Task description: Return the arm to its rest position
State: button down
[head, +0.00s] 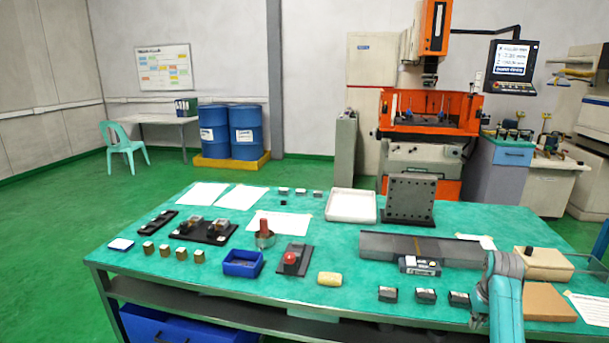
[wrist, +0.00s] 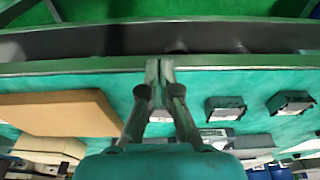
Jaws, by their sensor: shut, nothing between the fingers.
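My gripper (wrist: 159,72) shows in the wrist view with its two fingers together and nothing between them. Its tips overlap the front edge of the green workbench (wrist: 240,72) in that view; I cannot tell its height above the top. In the head view my teal arm (head: 505,305) rises at the lower right, in front of the bench, and my gripper is not visible there.
Near my arm are a brown flat block (head: 548,302), which also shows in the wrist view (wrist: 60,112), a cream box (head: 543,264) and several small dark blocks (head: 425,295). A grey angled plate (head: 380,247) lies behind. The floor at left (head: 50,240) is free.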

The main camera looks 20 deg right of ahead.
jog(key=s+a+f+n+t+h, duration=0.1)
jog(key=s+a+f+t, duration=0.1)
jog(key=a+f, duration=1.35)
jog(key=s+a+f+n+t, duration=0.1)
jog(key=s+a+f, duration=0.15)
jog(key=a, duration=0.25)
jog(key=s+a+f+t, duration=0.2)
jog(key=s+a, duration=0.2)
jog(key=a, duration=0.2)
jog(key=s+a+f+n+t, duration=0.1)
jog(key=s+a+f, duration=0.2)
jog(key=s+a, duration=0.15)
jog(key=s+a+r+n+t, duration=0.1)
jog(key=s+a+r+t, duration=0.1)
jog(key=s+a+r, duration=0.35)
jog(key=s+a+r+t, duration=0.1)
jog(key=s+a+r, duration=0.1)
jog(key=s+a, duration=0.6)
jog(key=s+a+r+n+t+y, duration=0.1)
jog(key=s+a+r+t, duration=0.1)
jog(key=s+r, duration=0.5)
jog(key=s+a+r+n+t+y, duration=0.1)
jog(key=s+a+r+t, duration=0.1)
jog(key=s+r, duration=0.5)
notch_tip(320, 180, up, 5)
jog(key=shift+f, duration=0.1)
